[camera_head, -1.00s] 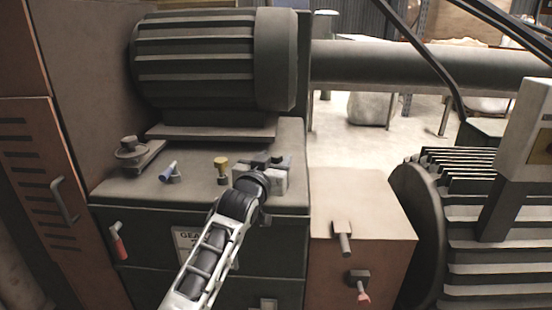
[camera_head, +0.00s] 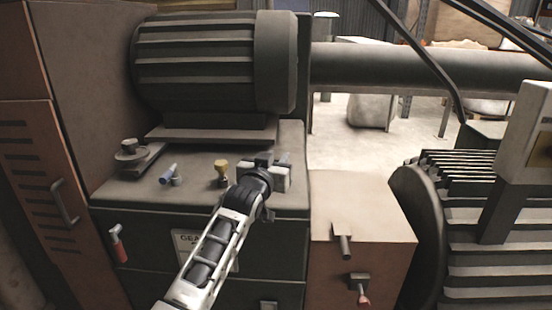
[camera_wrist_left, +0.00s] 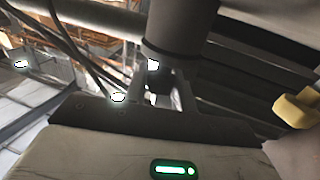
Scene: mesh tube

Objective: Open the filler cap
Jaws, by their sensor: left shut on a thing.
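My left gripper (camera_head: 268,163) is over the right part of the dark gearbox top, in front of the big motor. My right gripper is not in view.
A blue-handled valve (camera_head: 169,173) and a round fitting (camera_head: 131,149) are further left. The finned motor (camera_head: 205,65) rises behind. A brown box (camera_head: 362,210) with two valves stands at the right.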

